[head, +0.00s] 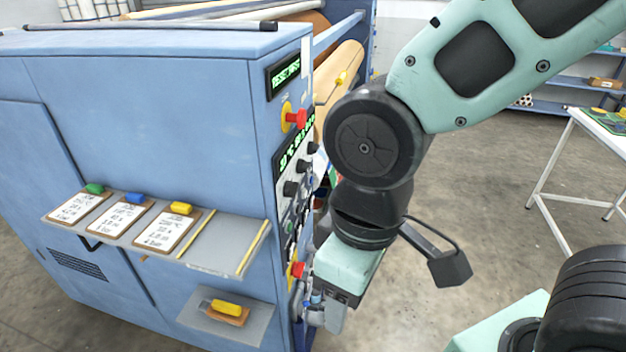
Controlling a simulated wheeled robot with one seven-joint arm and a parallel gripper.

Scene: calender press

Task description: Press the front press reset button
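The blue press (150,90) fills the left side, and its control panel (290,165) is seen at a steep angle. A red mushroom button on a yellow base (297,117) is high on the panel. A second red button on yellow (297,269) is low, beside my gripper. A small blue part (316,297) shows by the gripper's fingers; I cannot tell whether it is the reset button. My gripper (314,312) is low in front of the panel, close to its lower end. Its fingertips are partly unclear, so I cannot tell open from shut or whether it touches anything.
A grey shelf (222,240) with several clipboards juts from the press's side. A lower shelf (196,322) holds a yellow-handled tool (226,308). Tan rollers (343,75) lie behind the panel. A white table (610,122) stands at right; the floor between is clear.

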